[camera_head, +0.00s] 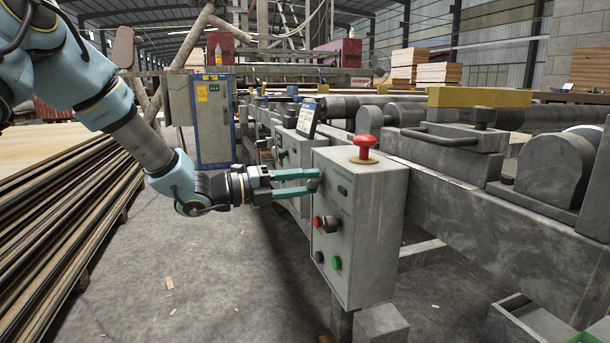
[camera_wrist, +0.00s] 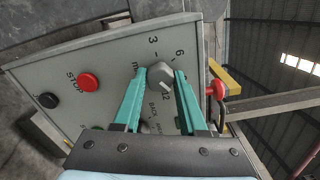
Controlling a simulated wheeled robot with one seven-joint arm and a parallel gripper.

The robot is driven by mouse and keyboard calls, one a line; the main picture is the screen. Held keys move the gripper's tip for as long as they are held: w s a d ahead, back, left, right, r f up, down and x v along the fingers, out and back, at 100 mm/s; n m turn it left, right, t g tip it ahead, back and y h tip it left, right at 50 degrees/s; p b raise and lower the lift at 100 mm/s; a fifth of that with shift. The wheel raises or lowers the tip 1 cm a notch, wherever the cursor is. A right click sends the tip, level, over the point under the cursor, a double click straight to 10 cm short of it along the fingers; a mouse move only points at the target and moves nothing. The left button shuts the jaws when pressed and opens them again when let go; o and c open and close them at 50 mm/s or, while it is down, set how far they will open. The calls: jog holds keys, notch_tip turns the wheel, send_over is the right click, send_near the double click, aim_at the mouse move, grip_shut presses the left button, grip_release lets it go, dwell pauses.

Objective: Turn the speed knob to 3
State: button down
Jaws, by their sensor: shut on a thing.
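The speed knob (camera_wrist: 160,76) is a grey round knob on the panel of a grey control box (camera_head: 372,230). In the wrist view the numbers 3, 6 and 12 are printed around it. A pale mark on the knob appears to face the 12, away from the 3. My gripper (camera_head: 311,183) reaches the box's upper panel from the left. In the wrist view its teal fingers (camera_wrist: 160,73) are closed on the knob, one on each side. In the head view the fingers mostly hide the knob.
A red mushroom button (camera_head: 366,146) stands on top of the box. Below the knob are a red button (camera_head: 317,221), a black selector (camera_head: 331,224) and a green button (camera_head: 336,263). Roller machinery stands right of the box; veneer stacks (camera_head: 60,230) lie left. The floor between is mostly clear.

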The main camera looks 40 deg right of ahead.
jog(key=n+p, duration=0.1)
jog(key=n, duration=0.1)
jog(key=n+p, duration=0.2)
jog(key=shift+r+n, duration=0.2)
jog(key=shift+n, duration=0.1)
jog(key=n+p, duration=0.4)
jog(key=shift+n, duration=0.3)
jog(key=n+p, duration=0.4)
jog(key=shift+n, duration=0.3)
jog(key=n+p, duration=0.8)
jog(key=n, duration=0.1)
jog(key=shift+n, duration=0.4)
jog(key=n+p, duration=0.2)
jog(key=n, duration=0.1)
jog(key=n+p, duration=0.1)
jog(key=n, duration=0.1)
jog(key=shift+f, duration=0.25)
jog(key=shift+n, duration=0.3)
